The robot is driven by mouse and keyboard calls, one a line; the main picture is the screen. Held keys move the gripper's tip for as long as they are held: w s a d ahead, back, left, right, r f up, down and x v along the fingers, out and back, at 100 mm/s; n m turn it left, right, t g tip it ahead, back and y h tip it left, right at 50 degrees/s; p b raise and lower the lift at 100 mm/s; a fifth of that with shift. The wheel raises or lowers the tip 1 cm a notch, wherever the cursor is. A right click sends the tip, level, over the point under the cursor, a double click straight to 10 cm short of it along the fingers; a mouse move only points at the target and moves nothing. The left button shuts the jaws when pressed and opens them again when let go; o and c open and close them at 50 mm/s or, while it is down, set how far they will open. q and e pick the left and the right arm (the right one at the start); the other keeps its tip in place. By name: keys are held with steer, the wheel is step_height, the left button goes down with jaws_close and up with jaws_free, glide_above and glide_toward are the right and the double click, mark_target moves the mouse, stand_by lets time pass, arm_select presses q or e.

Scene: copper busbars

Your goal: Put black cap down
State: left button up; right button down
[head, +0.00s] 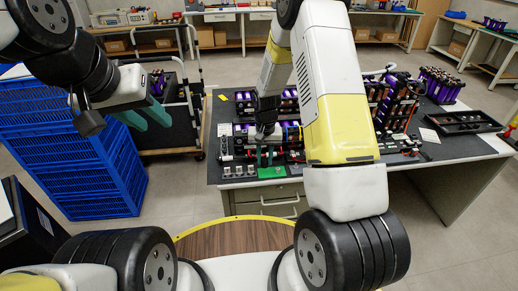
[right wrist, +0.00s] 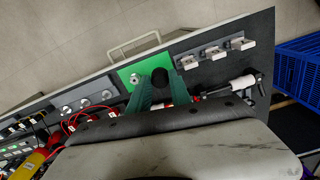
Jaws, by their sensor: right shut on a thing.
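The black cap (right wrist: 160,77) is a small dark round piece between the green fingertips of my right gripper (right wrist: 161,88). In the right wrist view it is over the green pad (right wrist: 129,67); whether it touches the pad I cannot tell. In the head view my right gripper (head: 265,156) points down at the front edge of the workbench, just behind the green pad (head: 272,172), and hides the cap. My left gripper (head: 146,117) is at the upper left, its green fingers apart and empty, away from the bench.
A small silver part (right wrist: 136,77) sits on the pad beside the cap. Grey metal blocks (right wrist: 214,53) stand in a row next to the pad. Purple and copper assemblies (head: 395,100) crowd the bench behind. Blue crates (head: 60,150) stand at the left. A black tray (head: 465,122) lies at the right.

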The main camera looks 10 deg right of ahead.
steer(key=shift+f, duration=1.75)
steer(key=shift+f, duration=0.15)
steer(key=c, duration=1.5)
jaws_free()
steer(key=shift+o, duration=0.2)
step_height(320, 180, up, 12)
steer(key=shift+r, duration=0.15)
step_height(320, 180, up, 10)
steer(key=t, duration=0.1)
glide_above(264, 161)
steer(key=s+d, duration=0.1)
steer(key=s, duration=0.2)
steer(key=s+d+r+n+t+y, duration=0.2)
steer(key=s+r+t, duration=0.1)
steer(key=s+r, duration=1)
steer(key=s+r+t, duration=0.2)
steer(key=s+r, duration=0.1)
steer(key=s, duration=0.5)
steer(key=shift+r, duration=0.3)
